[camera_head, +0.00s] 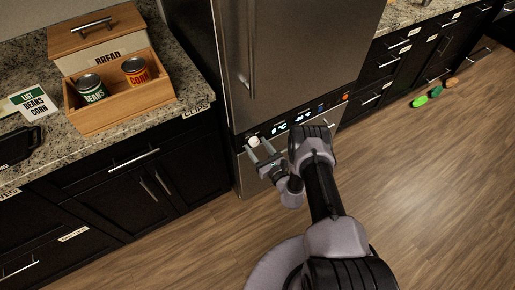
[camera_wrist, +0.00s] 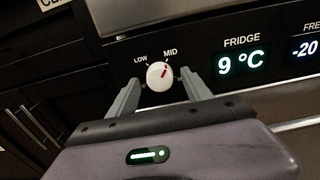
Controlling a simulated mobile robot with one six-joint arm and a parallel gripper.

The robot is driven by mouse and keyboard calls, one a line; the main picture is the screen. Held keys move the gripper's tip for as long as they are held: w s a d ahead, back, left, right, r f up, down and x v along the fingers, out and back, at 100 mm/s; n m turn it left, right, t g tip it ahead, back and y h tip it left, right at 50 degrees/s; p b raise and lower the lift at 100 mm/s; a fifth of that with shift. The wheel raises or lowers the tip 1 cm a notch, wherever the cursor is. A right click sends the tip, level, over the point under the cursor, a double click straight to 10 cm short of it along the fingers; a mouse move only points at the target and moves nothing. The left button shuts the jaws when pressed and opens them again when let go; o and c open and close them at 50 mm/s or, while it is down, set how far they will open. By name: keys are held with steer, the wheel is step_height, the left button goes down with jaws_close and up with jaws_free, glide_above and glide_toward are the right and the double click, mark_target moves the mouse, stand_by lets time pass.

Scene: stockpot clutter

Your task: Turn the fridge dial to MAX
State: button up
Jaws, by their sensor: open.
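The fridge dial (camera_wrist: 159,75) is a round white knob with a red mark on the fridge's control strip; it also shows small in the head view (camera_head: 253,141). The red mark points up and slightly right, toward the MID label (camera_wrist: 170,52). The LOW label (camera_wrist: 141,61) is at its upper left. A label right of the dial is mostly hidden by a finger, and I cannot read it. My gripper (camera_wrist: 160,84) is open, with one finger at each side of the dial; it also shows at the fridge front (camera_head: 259,150). I cannot tell whether the fingers touch the dial.
The fridge display (camera_wrist: 240,62) reads 9 °C, and a second display (camera_wrist: 305,49) shows -20. A counter with a wooden crate (camera_head: 120,125) of cans and a bread box (camera_head: 98,40) stands left. Several small items, one green (camera_head: 419,101), lie on the floor at right. The floor is otherwise clear.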

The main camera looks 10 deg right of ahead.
steer(key=shift+c, duration=0.2)
jaws_close()
steer(key=m+b, duration=0.2)
steer(key=m, duration=0.1)
steer(key=shift+f, duration=0.15)
steer(key=m+b, duration=0.2)
steer(key=m, duration=0.2)
steer(key=shift+s+m, duration=0.1)
steer(key=shift+m, duration=0.2)
steer(key=m+b, duration=0.2)
steer(key=m, duration=0.2)
steer(key=shift+a, duration=0.1)
steer(key=shift+r+m+b, duration=0.2)
steer(key=shift+m+b, duration=0.2)
steer(key=shift+m, duration=1.2)
